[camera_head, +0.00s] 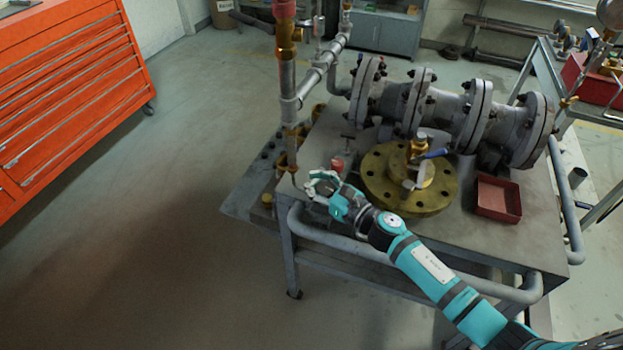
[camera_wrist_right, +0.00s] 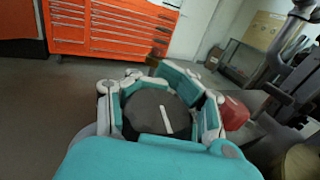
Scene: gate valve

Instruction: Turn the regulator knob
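A dark round knob (camera_wrist_right: 155,112) with a white stripe on its face shows in the right wrist view. My right gripper (camera_wrist_right: 160,95) has its teal and white fingers around the knob on both sides and at the far side. I cannot tell whether the fingers press on it or stand just clear. In the head view my right gripper (camera_head: 320,185) is at the front left corner of the metal workbench, close beside a vertical pipe (camera_head: 290,130); the dark knob is not made out there. My left gripper is in neither view.
The workbench (camera_head: 470,245) carries a brass flange (camera_head: 440,197) with a blue-handled valve, a flanged grey pipe assembly (camera_head: 448,103) and a red tray (camera_head: 498,198). A small red part (camera_head: 337,165) stands just behind my right gripper. An orange tool cabinet (camera_head: 70,90) is at left. Floor between is clear.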

